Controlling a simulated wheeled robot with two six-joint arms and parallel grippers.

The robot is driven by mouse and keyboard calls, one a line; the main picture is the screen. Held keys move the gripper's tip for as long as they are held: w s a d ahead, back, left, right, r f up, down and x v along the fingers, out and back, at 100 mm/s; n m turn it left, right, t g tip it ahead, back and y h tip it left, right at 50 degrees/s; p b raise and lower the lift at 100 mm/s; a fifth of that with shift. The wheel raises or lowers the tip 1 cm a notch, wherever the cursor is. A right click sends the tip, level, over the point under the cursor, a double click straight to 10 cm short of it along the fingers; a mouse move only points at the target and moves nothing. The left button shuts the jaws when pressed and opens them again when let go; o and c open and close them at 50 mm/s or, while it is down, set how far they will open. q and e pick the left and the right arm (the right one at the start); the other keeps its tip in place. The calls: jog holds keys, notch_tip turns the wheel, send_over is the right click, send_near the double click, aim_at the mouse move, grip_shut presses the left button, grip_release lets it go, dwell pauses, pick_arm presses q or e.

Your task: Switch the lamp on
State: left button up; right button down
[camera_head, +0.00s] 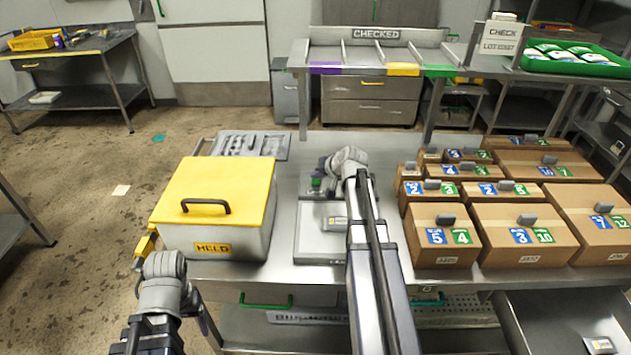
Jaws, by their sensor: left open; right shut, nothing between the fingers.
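I cannot pick out a lamp with certainty. A flat pale panel (311,246) lies on the steel table, with a small grey unit bearing a green button (316,183) at its far edge. Whether the panel is lit I cannot tell. My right gripper (324,168) is shut and empty, just above and behind the green button; whether it touches the unit I cannot tell. My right arm covers part of the panel's right side. My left gripper (158,262) is open at the table's left front, close to the yellow-lidded HELD box (215,240); its fingers are hard to make out.
Several cardboard boxes (443,218) with numbered labels fill the table's right side. A grey tray (253,145) lies behind the HELD box. A CHECKED rack (375,34) stands at the back, with a green tray (576,66) at right. An open drawer (560,310) juts out at front right.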

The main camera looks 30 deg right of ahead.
aim_at(317, 183)
jog(key=shift+f+b, duration=0.5)
dwell(0.3)
jog(key=shift+r, duration=0.15)
jog(key=shift+r+p, duration=0.85)
jog(key=shift+p, duration=0.15)
jog(key=shift+r, duration=0.1)
notch_tip(317, 183, up, 6)
jog(key=p, duration=0.6)
